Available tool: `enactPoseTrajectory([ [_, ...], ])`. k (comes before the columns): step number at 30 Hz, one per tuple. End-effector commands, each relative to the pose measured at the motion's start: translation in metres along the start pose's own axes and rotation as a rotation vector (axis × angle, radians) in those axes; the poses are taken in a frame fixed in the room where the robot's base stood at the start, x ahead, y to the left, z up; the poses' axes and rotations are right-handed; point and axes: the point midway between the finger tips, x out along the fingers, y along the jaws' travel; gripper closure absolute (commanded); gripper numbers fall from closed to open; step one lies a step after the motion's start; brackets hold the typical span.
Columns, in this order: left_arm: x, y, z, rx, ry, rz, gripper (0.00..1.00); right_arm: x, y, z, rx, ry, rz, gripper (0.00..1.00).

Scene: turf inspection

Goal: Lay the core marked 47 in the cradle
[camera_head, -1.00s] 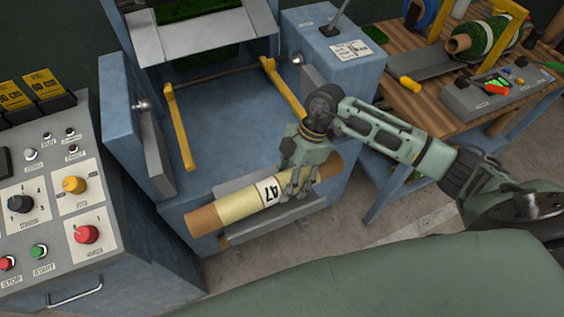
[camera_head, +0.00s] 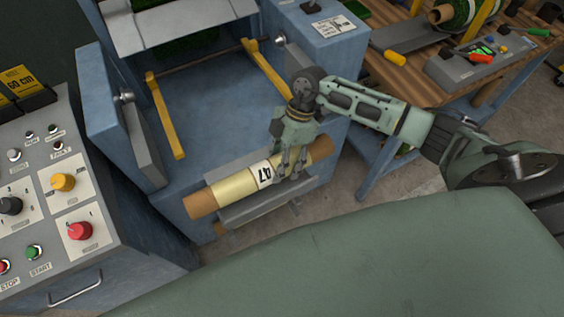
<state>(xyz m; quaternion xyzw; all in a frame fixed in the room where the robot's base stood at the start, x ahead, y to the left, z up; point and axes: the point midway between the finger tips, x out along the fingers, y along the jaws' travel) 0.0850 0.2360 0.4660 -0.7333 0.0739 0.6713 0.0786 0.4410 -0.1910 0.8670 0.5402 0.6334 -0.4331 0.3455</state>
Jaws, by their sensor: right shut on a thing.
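The core marked 47 (camera_head: 236,187) is a tan tube with a yellow wrap and a white label. It lies at a slant across the front of the blue machine, over a grey metal cradle (camera_head: 262,208). My right gripper (camera_head: 290,174) comes down from above and is shut on the core, to the right of its label. I cannot tell whether the core rests on the cradle or is just above it. My left gripper is not in view.
Two yellow arms (camera_head: 165,118) stand in the blue machine (camera_head: 215,110) behind the core. A control panel (camera_head: 60,190) with knobs and buttons is at the left. A wooden bench (camera_head: 400,75) with a turf roll and tools stands at the back right. Grey floor shows at the right.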

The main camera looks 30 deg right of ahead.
Motion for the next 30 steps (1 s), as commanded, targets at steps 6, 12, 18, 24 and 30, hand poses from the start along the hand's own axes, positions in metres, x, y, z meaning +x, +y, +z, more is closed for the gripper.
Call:
enactPoseTrajectory([
  [6, 0.020, -0.001, 0.000, -0.002, 0.003, -0.001, 0.29, 0.020, 0.013, 0.007, -0.001, 0.002, 0.001, 0.92],
  [12, 0.035, -0.001, 0.000, -0.002, 0.004, -0.002, 0.29, 0.035, 0.024, 0.014, 0.000, 0.002, 0.002, 0.92],
  [18, 0.047, -0.001, 0.001, -0.002, 0.005, -0.002, 0.29, 0.048, 0.033, 0.019, -0.001, 0.002, 0.001, 0.92],
  [24, 0.053, 0.000, 0.001, -0.002, 0.005, -0.001, 0.29, 0.054, 0.038, 0.023, -0.001, 0.002, 0.001, 0.92],
  [30, 0.054, 0.000, 0.001, -0.001, 0.005, -0.001, 0.29, 0.056, 0.039, 0.023, -0.001, 0.002, 0.001, 0.92],
])
